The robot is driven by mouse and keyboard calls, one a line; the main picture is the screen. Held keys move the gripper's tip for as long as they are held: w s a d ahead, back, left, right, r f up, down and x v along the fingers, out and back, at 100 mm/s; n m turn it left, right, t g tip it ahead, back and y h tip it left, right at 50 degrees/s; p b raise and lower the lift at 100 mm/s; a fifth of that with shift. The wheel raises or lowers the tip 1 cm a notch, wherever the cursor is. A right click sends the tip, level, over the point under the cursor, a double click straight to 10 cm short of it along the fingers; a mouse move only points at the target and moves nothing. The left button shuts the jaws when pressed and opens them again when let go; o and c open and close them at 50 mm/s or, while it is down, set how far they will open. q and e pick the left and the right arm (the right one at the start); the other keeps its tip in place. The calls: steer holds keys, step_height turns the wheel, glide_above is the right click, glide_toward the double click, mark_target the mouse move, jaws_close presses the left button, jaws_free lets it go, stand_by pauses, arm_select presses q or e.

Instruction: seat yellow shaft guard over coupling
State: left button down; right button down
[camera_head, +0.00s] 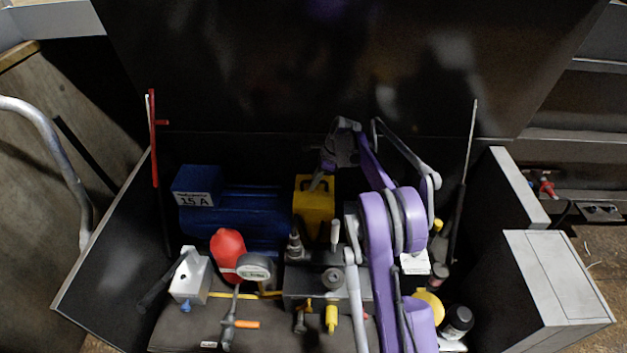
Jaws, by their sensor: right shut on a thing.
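The yellow shaft guard (313,212) is a box-like piece standing upright between the blue motor (235,212) and the dark pump block. My right gripper (320,181) reaches over from the right and is shut on the guard's top edge. The coupling is hidden behind or under the guard, so I cannot tell whether the guard touches its base. My left gripper is not in view.
A dark pump block (300,286) with fittings stands in front of the guard. A red accumulator (228,250), a gauge (256,268) and a white box (189,278) are at left. Dark cabinet walls enclose both sides; a black bottle (458,320) is at right.

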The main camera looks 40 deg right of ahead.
mark_target(317, 190)
steer(key=shift+f+b, duration=1.85)
steer(key=shift+f, duration=1.2)
steer(key=c, duration=0.8)
jaws_free()
steer(key=shift+f, duration=0.1)
